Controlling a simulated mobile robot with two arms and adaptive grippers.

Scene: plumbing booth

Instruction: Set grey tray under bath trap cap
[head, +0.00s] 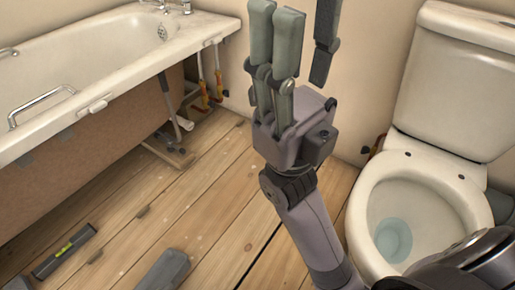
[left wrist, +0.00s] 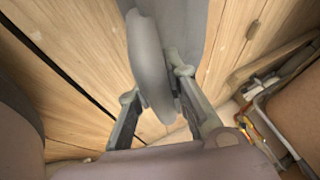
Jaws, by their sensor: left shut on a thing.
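In the left wrist view my left gripper (left wrist: 155,95) is shut on the grey tray (left wrist: 148,60), gripping its rounded rim. The tray is seen nearly edge-on above the floorboards, and much of it is out of frame. My left gripper does not show clearly in the head view. There, under the bath edge, a grey trap pipe runs down to a pale cap (head: 185,123) low over the floor. My right gripper (head: 295,35) points up in the middle of the head view, its fingers apart and nothing between them.
The bath (head: 90,75) fills the upper left, with pipes and orange-handled valves (head: 205,98) beside its trap. A toilet (head: 420,200) stands at right. A spirit level (head: 65,250) and a grey block-like object (head: 165,270) are low in view. The boards between are mostly clear.

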